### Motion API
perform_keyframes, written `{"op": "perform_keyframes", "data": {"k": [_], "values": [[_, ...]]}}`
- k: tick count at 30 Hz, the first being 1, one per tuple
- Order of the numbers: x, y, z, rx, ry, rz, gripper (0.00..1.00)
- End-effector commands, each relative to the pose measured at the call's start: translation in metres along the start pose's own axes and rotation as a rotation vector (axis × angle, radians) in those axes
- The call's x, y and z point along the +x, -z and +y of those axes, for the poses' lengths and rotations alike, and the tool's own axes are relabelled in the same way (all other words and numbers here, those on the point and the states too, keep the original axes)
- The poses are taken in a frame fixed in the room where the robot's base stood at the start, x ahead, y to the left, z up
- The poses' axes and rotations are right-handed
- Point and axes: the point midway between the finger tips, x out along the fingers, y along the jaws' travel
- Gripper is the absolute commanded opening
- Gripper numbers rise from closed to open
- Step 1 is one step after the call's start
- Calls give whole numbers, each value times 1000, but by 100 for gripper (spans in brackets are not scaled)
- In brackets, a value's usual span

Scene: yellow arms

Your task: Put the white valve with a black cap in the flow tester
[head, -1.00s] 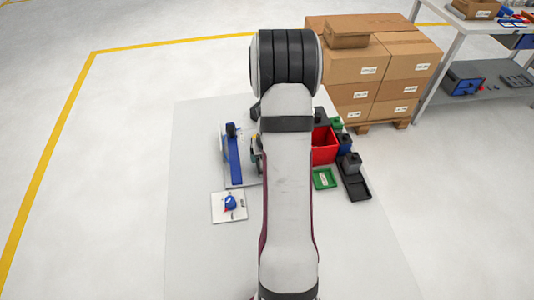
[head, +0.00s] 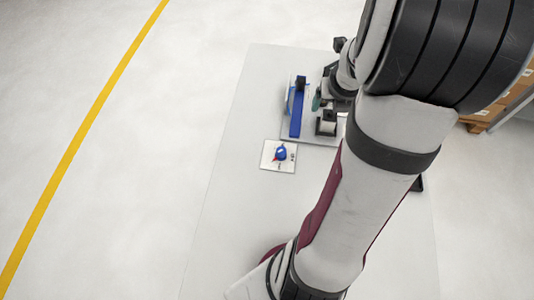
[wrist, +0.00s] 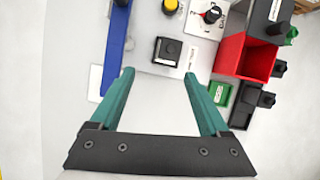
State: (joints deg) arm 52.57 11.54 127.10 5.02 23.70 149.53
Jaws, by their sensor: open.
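My gripper (wrist: 159,75) is open in the wrist view, its two green fingers apart with nothing between them. Just beyond the fingertips is a square black fixture (wrist: 167,50) with a round top, on a pale plate. A long blue bar (wrist: 116,48) stands left of it. In the head view the blue bar (head: 297,107) and the black fixture (head: 326,122) show beside my arm. I cannot tell which of these parts is the flow tester. I cannot make out a white valve with a black cap in either current view.
A red bin (wrist: 244,56), a green tray (wrist: 219,92) and black trays with dark parts (wrist: 250,100) lie right of my gripper. A yellow knob (wrist: 171,6) and a black-and-red knob (wrist: 212,14) are beyond. A white plate (head: 268,165) carries a blue-and-red part.

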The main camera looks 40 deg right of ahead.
Motion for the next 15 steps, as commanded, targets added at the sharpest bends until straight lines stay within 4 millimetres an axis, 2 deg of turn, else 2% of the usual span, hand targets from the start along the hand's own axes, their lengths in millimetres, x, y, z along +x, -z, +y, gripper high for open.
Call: {"op": "perform_keyframes", "data": {"k": [2, 4, 5, 6, 7, 9, 12, 15], "values": [[-21, 9, 44, -329, -59, 20, 80], [-50, 35, 98, -820, -152, 38, 80], [-65, 51, 120, -1058, -199, 39, 80], [-83, 75, 144, -1374, -265, 33, 80], [-97, 95, 159, -1605, -316, 21, 80], [-125, 140, 181, -2104, -435, -28, 80], [-154, 194, 190, -2668, -593, -130, 80], [-169, 227, 188, -3015, -709, -231, 80]]}}
